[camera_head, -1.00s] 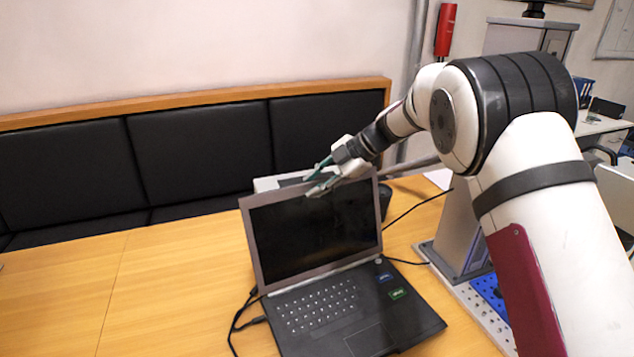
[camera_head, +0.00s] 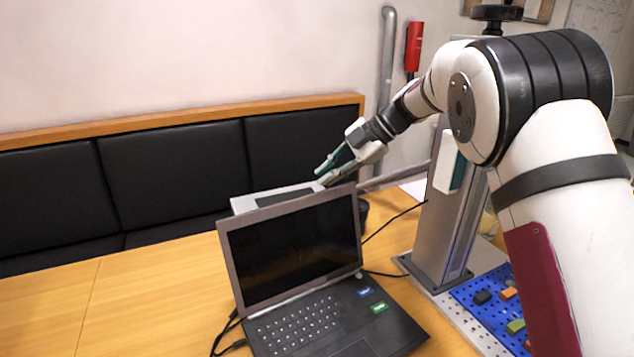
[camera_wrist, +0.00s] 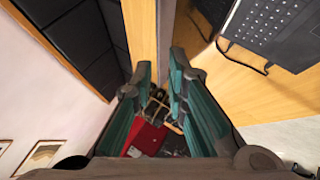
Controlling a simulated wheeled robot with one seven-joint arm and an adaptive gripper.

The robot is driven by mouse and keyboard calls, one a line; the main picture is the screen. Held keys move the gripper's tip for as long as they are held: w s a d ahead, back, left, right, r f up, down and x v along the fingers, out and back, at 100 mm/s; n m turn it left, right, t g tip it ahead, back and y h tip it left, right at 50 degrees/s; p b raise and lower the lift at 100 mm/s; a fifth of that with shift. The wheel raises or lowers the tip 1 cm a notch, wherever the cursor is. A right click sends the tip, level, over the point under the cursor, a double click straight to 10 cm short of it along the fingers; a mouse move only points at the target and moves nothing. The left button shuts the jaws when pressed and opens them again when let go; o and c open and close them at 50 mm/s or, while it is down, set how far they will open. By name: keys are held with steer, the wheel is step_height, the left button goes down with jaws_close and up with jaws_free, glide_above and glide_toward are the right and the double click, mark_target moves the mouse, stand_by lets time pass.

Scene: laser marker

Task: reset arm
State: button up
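My gripper (camera_head: 325,175) is up above the back edge of the open laptop (camera_head: 295,245) in the head view, beside the top of its screen. My gripper also shows in the wrist view (camera_wrist: 160,85), with its two teal-lined fingers apart and nothing held between them. My arm reaches in from the right side of the head view. The laptop's keyboard shows at the top right of the wrist view (camera_wrist: 285,30).
A grey flat device (camera_head: 245,202) stands behind the laptop. The marker's column (camera_head: 445,220) and a blue perforated plate (camera_head: 480,302) with several small blocks are on the right. Black cables lie around the laptop. The wooden table (camera_head: 140,290) is clear on the left.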

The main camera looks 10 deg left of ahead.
steer(key=shift+d+r, duration=0.1)
